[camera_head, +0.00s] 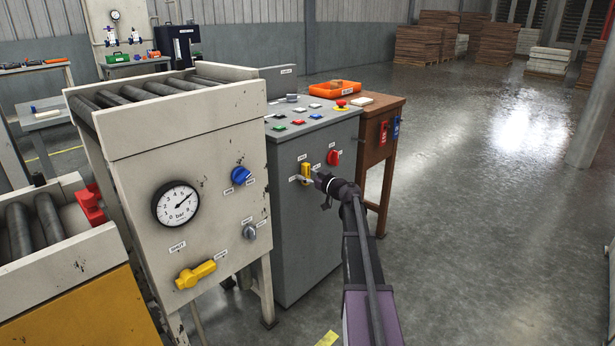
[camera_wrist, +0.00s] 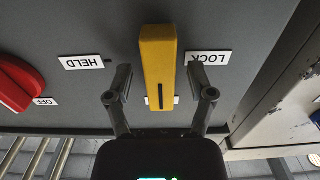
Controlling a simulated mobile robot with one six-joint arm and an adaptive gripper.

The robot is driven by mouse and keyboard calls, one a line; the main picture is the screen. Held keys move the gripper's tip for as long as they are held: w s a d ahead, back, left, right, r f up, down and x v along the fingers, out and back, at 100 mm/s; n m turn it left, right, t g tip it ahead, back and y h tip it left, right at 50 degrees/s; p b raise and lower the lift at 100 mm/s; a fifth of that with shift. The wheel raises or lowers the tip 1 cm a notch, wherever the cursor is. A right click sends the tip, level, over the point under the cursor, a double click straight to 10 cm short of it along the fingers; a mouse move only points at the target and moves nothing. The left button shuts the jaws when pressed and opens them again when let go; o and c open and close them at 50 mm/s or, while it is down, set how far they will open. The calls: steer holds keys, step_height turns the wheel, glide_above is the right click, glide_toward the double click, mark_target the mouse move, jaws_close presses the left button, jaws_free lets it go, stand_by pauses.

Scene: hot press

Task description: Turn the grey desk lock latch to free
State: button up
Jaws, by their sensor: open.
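The latch is a yellow bar handle (camera_head: 305,172) on the front of the grey desk (camera_head: 310,240). In the wrist view the yellow handle (camera_wrist: 158,62) stands lengthwise up the picture, with a dark line near its lower end. Another white label is mostly hidden behind the handle. My gripper (camera_wrist: 163,94) is open, one finger on each side of the handle, with gaps showing. In the head view my gripper (camera_head: 319,180) is at the latch.
A red knob (camera_head: 333,157) sits just right of the latch on the desk; its OFF label (camera_wrist: 46,101) shows in the wrist view. A white press (camera_head: 190,170) with gauge and knobs stands left. A brown cabinet (camera_head: 378,150) stands right. Open floor lies right.

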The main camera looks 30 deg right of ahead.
steer(key=shift+s, duration=0.15)
steer(key=v, duration=1.1)
steer(key=shift+s+d, duration=0.2)
steer(key=shift+s, duration=0.1)
steer(key=shift+a, duration=0.1)
steer(key=s+a+f+g+y, duration=0.1)
steer(key=s+a+f+g, duration=0.2)
steer(key=a, duration=0.6)
steer(key=a+f+g, duration=0.4)
steer(key=a, duration=0.4)
steer(key=s+a+f+g+y, duration=0.1)
steer(key=s+a+f+g, duration=0.2)
steer(key=a, duration=0.6)
steer(key=s+a+f+m+g+h, duration=0.2)
steer(key=s+a+f+g+h, duration=0.25)
steer(key=s, duration=0.35)
steer(key=s+a+f+m+g+h, duration=0.2)
steer(key=s+a+f+g+h, duration=0.1)
steer(key=s+a, duration=0.4)
step_height(320, 180, up, 38)
steer(key=s+p, duration=0.1)
steer(key=p, duration=3.8)
steer(key=shift+d, duration=0.45)
